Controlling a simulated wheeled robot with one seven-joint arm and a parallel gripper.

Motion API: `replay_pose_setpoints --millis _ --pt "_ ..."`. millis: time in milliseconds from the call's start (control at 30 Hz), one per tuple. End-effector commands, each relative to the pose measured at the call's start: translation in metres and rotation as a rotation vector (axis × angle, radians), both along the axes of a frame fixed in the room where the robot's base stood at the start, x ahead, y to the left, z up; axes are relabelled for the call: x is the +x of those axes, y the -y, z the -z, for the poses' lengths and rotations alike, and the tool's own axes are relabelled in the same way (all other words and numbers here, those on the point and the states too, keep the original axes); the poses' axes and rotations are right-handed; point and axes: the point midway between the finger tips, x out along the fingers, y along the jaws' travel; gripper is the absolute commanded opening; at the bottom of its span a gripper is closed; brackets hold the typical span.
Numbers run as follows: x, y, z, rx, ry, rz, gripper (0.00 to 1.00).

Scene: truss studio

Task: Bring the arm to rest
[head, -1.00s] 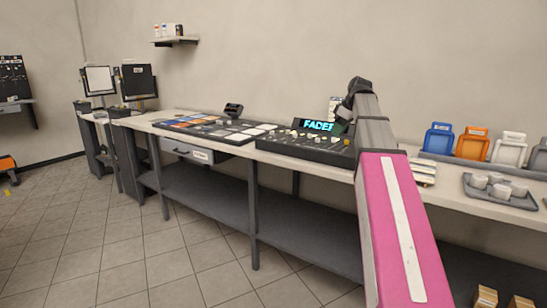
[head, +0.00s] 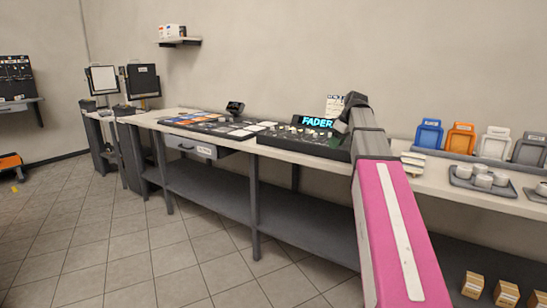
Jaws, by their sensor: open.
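My arm rises from the bottom right of the head view, with a pink link, a grey link and a dark end. My gripper (head: 342,123) is at that dark end, bent down in front of the console on the long bench (head: 295,155). Its fingers are small and mostly hidden by my own arm, and I see nothing held. The arm is stretched out forward, over the bench in the picture. The fader console (head: 300,141) with its lit "FADER" sign stands just left of the arm's end.
Blue, orange, white and grey holders (head: 461,139) stand right of my arm, behind a grey tray (head: 462,182) of white cups. Small boxes (head: 507,293) sit low at the right.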

Motion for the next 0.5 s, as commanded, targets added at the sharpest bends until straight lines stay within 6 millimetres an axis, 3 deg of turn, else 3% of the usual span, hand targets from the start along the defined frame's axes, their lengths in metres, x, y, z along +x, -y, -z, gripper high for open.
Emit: replay_pose_setpoints --millis 267,500 --pt "-0.015 -0.01 0.069 -0.008 -0.063 0.117 0.43" --pt "-0.044 -0.024 0.162 -0.033 -0.144 0.287 0.43"
